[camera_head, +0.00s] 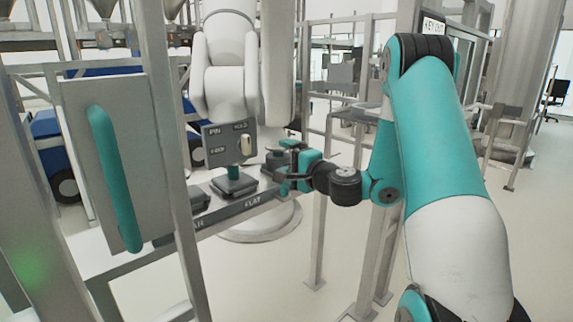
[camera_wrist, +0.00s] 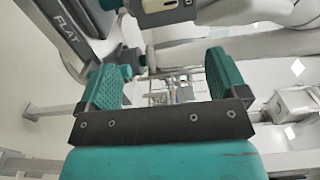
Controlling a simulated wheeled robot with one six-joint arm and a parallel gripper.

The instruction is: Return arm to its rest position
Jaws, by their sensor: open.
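My arm is teal and white and reaches in from the right in the head view, bent at the elbow. My gripper (camera_head: 285,168) is at the right end of a grey shelf (camera_head: 222,217) marked FLAT. In the wrist view my gripper (camera_wrist: 163,78) shows two teal ribbed fingers spread wide with nothing between them. A dark block with a teal post (camera_head: 233,174) stands on the shelf just left of the gripper. A teal and dark piece close by the left finger shows in the wrist view; I cannot tell whether they touch.
A grey panel with a teal handle (camera_head: 115,180) stands at the left. A grey sign plate (camera_head: 229,142) is above the shelf, before a white machine (camera_head: 230,70). A metal frame post (camera_head: 385,220) stands near my arm. Open floor lies at lower centre.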

